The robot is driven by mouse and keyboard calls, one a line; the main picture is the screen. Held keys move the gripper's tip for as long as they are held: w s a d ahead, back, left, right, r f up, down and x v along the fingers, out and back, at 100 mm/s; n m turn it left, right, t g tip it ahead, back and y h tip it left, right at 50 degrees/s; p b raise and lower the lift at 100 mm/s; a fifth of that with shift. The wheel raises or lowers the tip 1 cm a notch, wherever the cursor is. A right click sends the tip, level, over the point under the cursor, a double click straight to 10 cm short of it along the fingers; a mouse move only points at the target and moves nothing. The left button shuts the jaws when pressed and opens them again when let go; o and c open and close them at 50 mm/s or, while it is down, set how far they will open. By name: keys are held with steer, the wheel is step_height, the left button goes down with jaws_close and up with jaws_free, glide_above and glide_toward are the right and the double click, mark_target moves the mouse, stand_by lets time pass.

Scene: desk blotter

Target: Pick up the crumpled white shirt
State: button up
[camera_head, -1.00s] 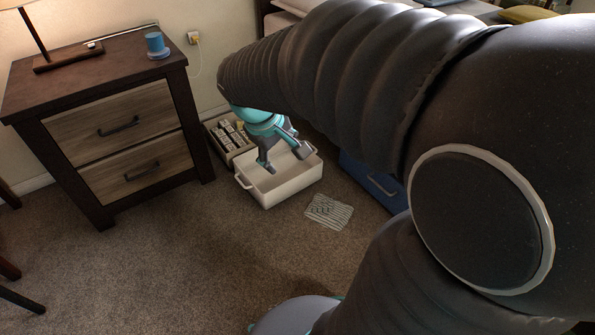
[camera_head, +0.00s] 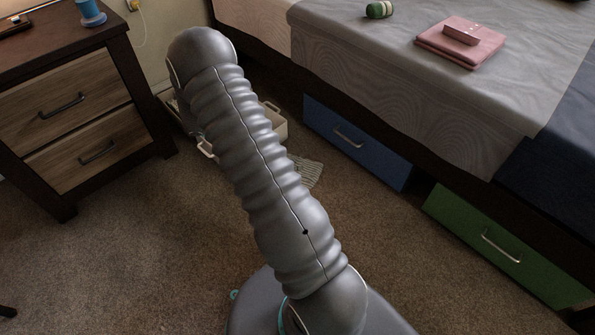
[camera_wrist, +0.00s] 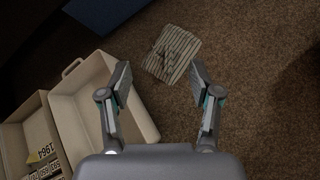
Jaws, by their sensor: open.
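A pale grey-white cloth with dark stripes (camera_wrist: 172,53), the only shirt-like thing in view, lies rumpled but fairly flat on the brown carpet. In the head view, part of the cloth (camera_head: 310,173) shows just right of my arm, and the rest is hidden behind it. My gripper (camera_wrist: 160,78) is open and empty in the wrist view. Its fingers are spread, with the cloth showing beyond and between the tips. The height of the fingers above the cloth is hard to tell. My arm hides the gripper in the head view.
A white handled bin (camera_wrist: 75,108) stands close beside the cloth, left of my fingers. A box of labelled items (camera_wrist: 14,138) adjoins it. A blue drawer (camera_head: 325,121) and a green drawer (camera_head: 465,222) are under the bed. A nightstand (camera_head: 50,75) stands left. Carpet right of the cloth is clear.

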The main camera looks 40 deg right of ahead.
mark_target(297, 165)
steer(key=d+f+n+h+b, duration=0.1)
steer(key=d+f+n, duration=0.1)
steer(key=f, duration=0.7)
steer(key=d+f+n+h, duration=0.1)
steer(key=d+f+n, duration=0.15)
steer(key=f, duration=0.75)
steer(key=shift+t, duration=0.3)
steer(key=b+x, duration=0.1)
steer(key=x, duration=0.6)
steer(key=shift+w+d+f, duration=0.1)
steer(key=shift+d, duration=0.1)
steer(key=shift+a+f+x, duration=0.1)
steer(key=shift+f+x, duration=0.05)
steer(key=shift+x, duration=0.7)
steer(key=shift+a+f+x, duration=0.1)
steer(key=shift+x, duration=0.8)
steer(key=shift+a+f+x, duration=0.1)
steer(key=shift+f+x, duration=0.05)
steer(key=shift+x, duration=0.7)
jaws_close()
